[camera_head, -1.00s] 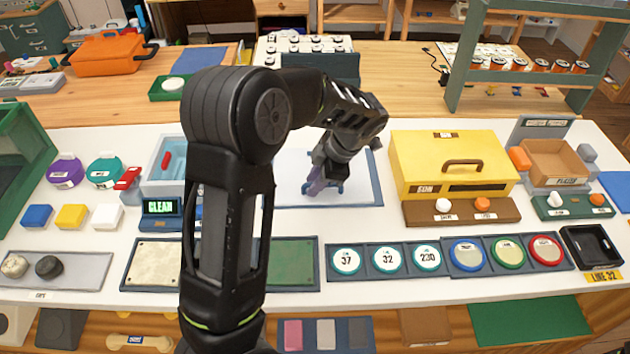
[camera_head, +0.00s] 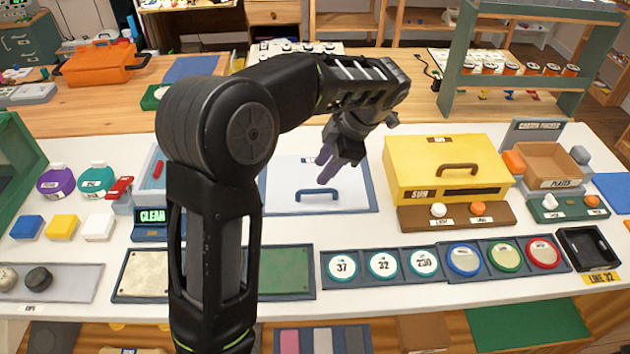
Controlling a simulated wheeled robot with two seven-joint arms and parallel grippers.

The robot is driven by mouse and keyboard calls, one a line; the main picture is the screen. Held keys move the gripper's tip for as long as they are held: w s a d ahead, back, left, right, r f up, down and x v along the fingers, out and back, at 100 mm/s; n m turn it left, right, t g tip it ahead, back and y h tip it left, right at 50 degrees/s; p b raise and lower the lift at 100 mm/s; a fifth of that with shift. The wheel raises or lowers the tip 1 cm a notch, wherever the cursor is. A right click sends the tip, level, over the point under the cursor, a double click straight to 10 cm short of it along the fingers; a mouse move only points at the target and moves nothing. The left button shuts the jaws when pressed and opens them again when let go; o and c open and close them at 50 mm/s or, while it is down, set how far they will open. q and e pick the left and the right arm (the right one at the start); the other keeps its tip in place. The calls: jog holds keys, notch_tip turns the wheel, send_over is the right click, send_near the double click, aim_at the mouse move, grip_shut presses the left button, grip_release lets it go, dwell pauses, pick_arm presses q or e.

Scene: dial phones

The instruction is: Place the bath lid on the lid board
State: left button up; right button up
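The bath lid (camera_head: 290,198) is a flat white panel with a blue arched handle (camera_head: 316,193). It lies on the blue-edged lid board (camera_head: 373,198) in the middle of the white table. My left gripper (camera_head: 326,170) is above and behind the handle, apart from it, with its purple fingers pointing down. The fingers overlap in this view, so their gap is hard to judge; nothing hangs from them. The bath (camera_head: 151,180), a light blue tank with a red item inside, stands left of the lid and is partly hidden by my arm. My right gripper is not in view.
A display reading CLEAN (camera_head: 152,217) stands before the bath. A yellow box (camera_head: 445,170) is right of the lid. Several round dials (camera_head: 383,264) line the front. A green panel (camera_head: 285,271) lies nearer the front edge, partly behind my arm.

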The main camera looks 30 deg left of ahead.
pick_arm(q)
jog(key=p+v, duration=0.1)
jog(key=v, duration=0.2)
dwell(0.7)
